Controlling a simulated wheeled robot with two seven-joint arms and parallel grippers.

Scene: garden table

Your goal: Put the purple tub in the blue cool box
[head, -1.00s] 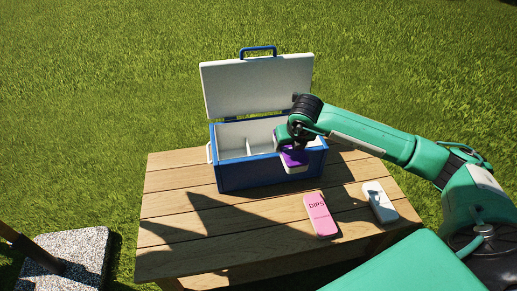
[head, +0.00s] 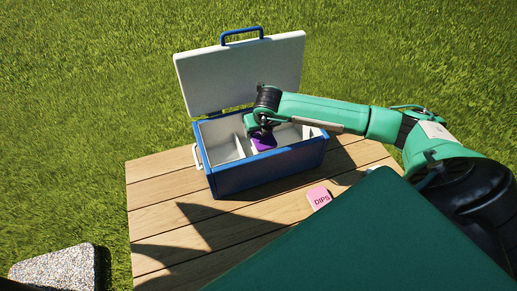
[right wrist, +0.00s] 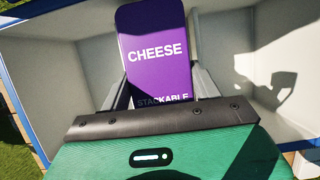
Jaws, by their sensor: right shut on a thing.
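The blue cool box (head: 265,171) stands on the wooden table with its white lid (head: 240,72) open and tilted back. My right gripper (head: 259,134) is over the box opening, shut on the purple tub (head: 264,143). In the right wrist view the purple tub (right wrist: 155,50) reads "CHEESE" and "STACKABLE" and sits between the fingers, with pale box walls around it. The gripper hides part of the tub in the head view, and I cannot tell whether the tub touches the box floor. My left gripper is not in view.
A pink tub marked "DIPS" (head: 319,197) lies on the table (head: 165,217) in front of the box, partly hidden by my green body. The table's left front is clear. A speckled stone block (head: 55,268) is at the lower left on the grass.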

